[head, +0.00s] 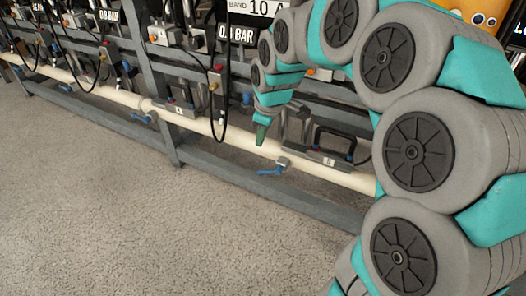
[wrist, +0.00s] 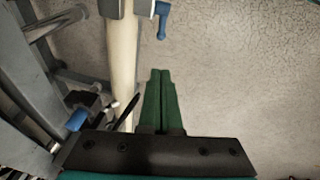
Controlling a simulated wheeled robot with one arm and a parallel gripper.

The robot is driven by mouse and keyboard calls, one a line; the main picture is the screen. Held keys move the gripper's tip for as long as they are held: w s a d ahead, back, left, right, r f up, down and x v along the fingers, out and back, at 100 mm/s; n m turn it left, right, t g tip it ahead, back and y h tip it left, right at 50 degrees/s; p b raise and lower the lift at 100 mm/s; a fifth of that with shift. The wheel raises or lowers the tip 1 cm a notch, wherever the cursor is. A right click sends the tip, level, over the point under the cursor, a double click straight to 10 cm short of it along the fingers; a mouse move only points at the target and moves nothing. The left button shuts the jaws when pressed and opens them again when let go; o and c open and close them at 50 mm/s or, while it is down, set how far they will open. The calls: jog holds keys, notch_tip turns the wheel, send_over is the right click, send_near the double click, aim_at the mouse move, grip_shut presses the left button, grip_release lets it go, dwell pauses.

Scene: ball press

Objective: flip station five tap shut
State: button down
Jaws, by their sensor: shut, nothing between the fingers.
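A tap with a blue lever (head: 270,171) sits on the cream pipe in the head view, just below and right of my gripper. It looks like the station five tap, but the small plate numbers are hard to read. In the wrist view its blue lever (wrist: 162,20) shows at the top, beside the pipe, its end bent toward my fingers. My gripper (head: 262,138) points down near the pipe with its green fingers together. In the wrist view the gripper (wrist: 161,72) is shut and empty, apart from the lever, over the floor beside the pipe.
The cream pipe (head: 222,130) runs along the grey frame, with another blue-levered tap (head: 142,117) farther left. A lower grey rail (head: 310,204) runs in front. Hanging black cables and station fittings are behind. The carpeted floor (head: 130,220) in front is clear.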

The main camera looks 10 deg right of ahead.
send_over(265, 173)
jog(key=a, duration=0.2)
notch_tip(265, 173, down, 8)
jog(key=f, duration=0.1)
jog(key=d+f, duration=0.1)
jog(key=f, duration=0.1)
jog(key=shift+f+b, duration=0.1)
jog(key=shift+b, duration=0.2)
jog(key=shift+d+f, duration=0.35)
jog(key=shift+f, duration=0.05)
jog(key=shift+f+g+h+p, duration=0.25)
jog(key=shift+g+h+p, duration=0.3)
jog(key=shift+h, duration=0.15)
jog(key=shift+w+a+f+g+h+p, duration=0.1)
jog(key=shift+f+g+h+p, duration=0.05)
jog(key=shift+g+h+p, duration=0.15)
jog(key=f+g+h+p, duration=0.1)
jog(key=g+h+p, duration=0.1)
jog(key=shift+w+f+h, duration=0.1)
jog(key=shift+f+h, duration=0.05)
jog(key=shift+h, duration=0.25)
jog(key=shift+f+n+g+h+p, duration=0.3)
jog(key=shift+f+g+h+p, duration=0.35)
jog(key=shift+g+h+p, duration=0.4)
jog(key=shift+s+d+f+g+h, duration=0.2)
jog(key=shift+f+g+h, duration=0.1)
jog(key=shift+h, duration=0.3)
jog(key=shift+s+d+f+g+h, duration=0.2)
jog(key=shift+g+h, duration=0.1)
jog(key=shift+h, duration=0.25)
